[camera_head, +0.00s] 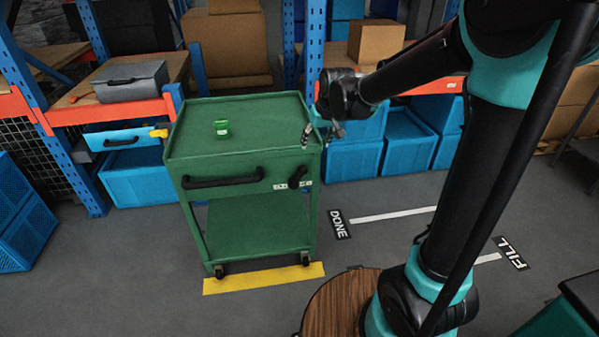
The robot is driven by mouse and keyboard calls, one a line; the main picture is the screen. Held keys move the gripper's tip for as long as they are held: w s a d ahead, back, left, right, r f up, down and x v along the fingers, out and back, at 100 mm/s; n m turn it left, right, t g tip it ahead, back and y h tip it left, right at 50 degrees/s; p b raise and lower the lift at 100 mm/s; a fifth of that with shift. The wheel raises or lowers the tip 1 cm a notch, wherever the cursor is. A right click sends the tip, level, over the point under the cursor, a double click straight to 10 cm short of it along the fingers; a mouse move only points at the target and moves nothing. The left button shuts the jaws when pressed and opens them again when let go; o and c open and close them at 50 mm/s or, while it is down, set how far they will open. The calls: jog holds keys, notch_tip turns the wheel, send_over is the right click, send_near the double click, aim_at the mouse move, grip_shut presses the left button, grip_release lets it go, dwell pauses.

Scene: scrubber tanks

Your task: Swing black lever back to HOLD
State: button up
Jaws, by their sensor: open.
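The green cart (240,150) stands left of centre. A black lever (297,178) is on the right of its front face, tilted with its upper end to the right. A small white label (279,187) is beside and below the lever, too small to read, so I cannot tell which mark the lever points to. My gripper (323,133) is open at the cart's top right corner, above and to the right of the lever and apart from it. Its fingers point down and look empty.
A black handle (222,179) crosses the cart's front. Shelves with blue bins (405,138) stand behind. Floor marked DONE (339,225) and FILL (510,253) is clear.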

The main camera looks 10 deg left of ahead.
send_near(304, 167)
jog(key=x, duration=1)
jog(key=shift+f, duration=0.1)
dwell(0.3)
grip_shut()
